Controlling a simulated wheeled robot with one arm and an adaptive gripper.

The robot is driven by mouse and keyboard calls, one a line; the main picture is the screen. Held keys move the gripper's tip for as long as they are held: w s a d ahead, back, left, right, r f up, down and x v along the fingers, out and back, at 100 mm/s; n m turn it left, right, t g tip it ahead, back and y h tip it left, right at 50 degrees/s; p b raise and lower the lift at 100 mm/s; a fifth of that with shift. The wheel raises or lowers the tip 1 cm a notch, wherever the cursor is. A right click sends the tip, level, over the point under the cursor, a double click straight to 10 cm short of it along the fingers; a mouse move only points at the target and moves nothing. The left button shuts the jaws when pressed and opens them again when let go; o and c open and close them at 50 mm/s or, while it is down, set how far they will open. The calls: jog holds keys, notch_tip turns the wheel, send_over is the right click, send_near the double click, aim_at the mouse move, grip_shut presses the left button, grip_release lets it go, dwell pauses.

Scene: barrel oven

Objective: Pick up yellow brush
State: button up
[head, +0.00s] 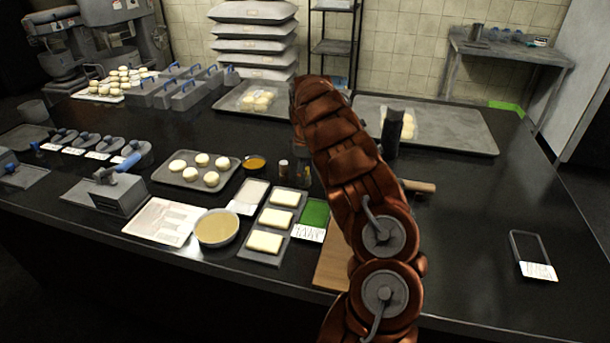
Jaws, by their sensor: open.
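I cannot make out a yellow brush anywhere in the head view; it may be hidden behind my arm or too small to tell. My copper-coloured arm rises from the bottom of the picture over the middle of the dark counter (470,220).
A tray of dough balls (190,178), a round pan (216,228) and a tray of pale slabs (265,243) lie left of my arm. A dark upright cylinder (391,135) and a rolling pin (420,186) are close on its right. The counter's right side is mostly clear.

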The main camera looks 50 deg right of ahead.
jog(key=shift+f, duration=0.4)
jog(key=c, duration=1.2)
jog(key=shift+o, duration=0.2)
jog(key=shift+r, duration=0.1)
jog(key=shift+r+b, duration=0.75)
jog(key=shift+r, duration=0.95)
jog(key=shift+s+a+r+b, duration=0.25)
jog(key=shift+s+a+b, duration=0.45)
jog(key=shift+s+a, duration=1.15)
jog(key=shift+s+a+r+b, duration=0.2)
jog(key=shift+s+a+b, duration=0.7)
jog(key=shift+a, duration=1.7)
jog(key=shift+s+a+r+b, duration=0.25)
jog(key=shift+s+a+b, duration=0.25)
jog(key=shift+s+a, duration=1.45)
